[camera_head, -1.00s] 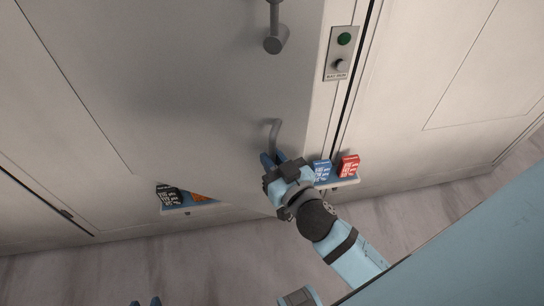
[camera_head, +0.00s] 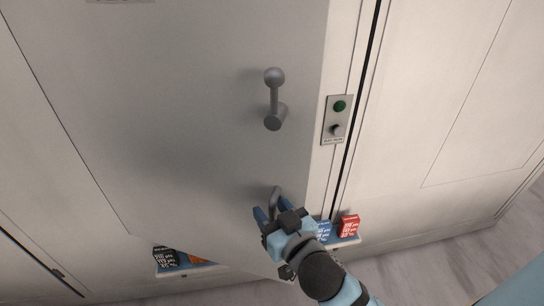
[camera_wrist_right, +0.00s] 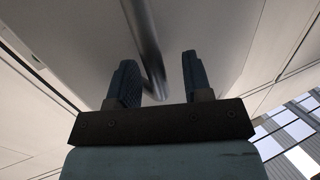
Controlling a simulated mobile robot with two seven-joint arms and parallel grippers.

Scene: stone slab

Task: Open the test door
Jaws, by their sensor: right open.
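The test door is a large pale grey panel (camera_head: 180,120) filling the middle of the head view. It carries a grey lever with a round knob (camera_head: 273,98) higher up, and a lower grey bar handle (camera_head: 276,194). My right gripper (camera_head: 270,212) is at the lower handle with blue fingers apart. In the right wrist view the handle bar (camera_wrist_right: 143,40) runs down between the two open fingers (camera_wrist_right: 159,80), nearer the left one. I cannot tell whether either finger touches it. My left gripper is not in view.
Red (camera_head: 349,225) and blue (camera_head: 321,231) boxes stand on a small ledge right of my gripper. Black (camera_head: 165,257) and orange (camera_head: 197,258) boxes sit lower left. Floor shows lower right.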

